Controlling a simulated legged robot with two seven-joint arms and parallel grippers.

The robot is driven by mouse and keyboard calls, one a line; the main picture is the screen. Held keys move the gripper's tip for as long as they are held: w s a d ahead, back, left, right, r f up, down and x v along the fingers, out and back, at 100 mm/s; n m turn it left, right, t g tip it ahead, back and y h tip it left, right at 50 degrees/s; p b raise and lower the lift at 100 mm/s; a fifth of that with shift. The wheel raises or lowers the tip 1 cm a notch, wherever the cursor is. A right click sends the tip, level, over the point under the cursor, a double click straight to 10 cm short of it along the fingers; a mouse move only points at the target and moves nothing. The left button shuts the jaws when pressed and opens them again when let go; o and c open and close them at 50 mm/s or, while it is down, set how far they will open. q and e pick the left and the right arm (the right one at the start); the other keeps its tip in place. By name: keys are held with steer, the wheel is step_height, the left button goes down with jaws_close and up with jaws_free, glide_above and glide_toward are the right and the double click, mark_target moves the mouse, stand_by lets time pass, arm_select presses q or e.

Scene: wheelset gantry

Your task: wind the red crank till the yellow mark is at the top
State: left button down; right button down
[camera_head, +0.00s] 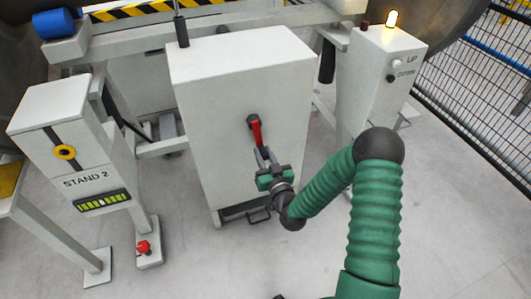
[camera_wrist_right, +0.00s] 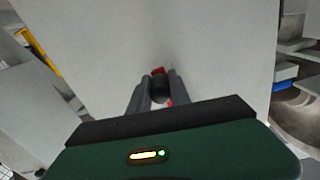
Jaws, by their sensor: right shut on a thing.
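The red crank (camera_head: 257,133) is on the front of a large white box (camera_head: 205,135). Its arm hangs down from a dark hub, tilted slightly right. My right gripper (camera_head: 262,156) is shut on the crank's lower end, in front of the box. In the wrist view the two dark fingers (camera_wrist_right: 160,90) close around a dark round grip, with red parts of the crank (camera_wrist_right: 158,71) showing beside it. No yellow mark shows on the crank itself. My left gripper is out of view.
The stand labelled STAND 2 (camera_head: 75,130) carries a lit bar display (camera_head: 102,200); a red button (camera_head: 143,247) sits low beside it. At right a white post (camera_head: 378,75) has a lit lamp and buttons. A mesh fence (camera_head: 480,110) runs behind it. The floor at right is clear.

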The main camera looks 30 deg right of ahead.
steer(key=shift+w+a+f+y, duration=0.15)
steer(key=shift+a+y, duration=0.15)
steer(key=shift+a, duration=0.55)
steer(key=c, duration=1.2)
jaws_free()
steer(key=shift+d, duration=0.3)
steer(key=shift+s, duration=0.2)
steer(key=p+v, duration=0.7)
steer(key=v, duration=0.9)
steer(key=shift+s+a, duration=0.2)
steer(key=shift+a, duration=0.05)
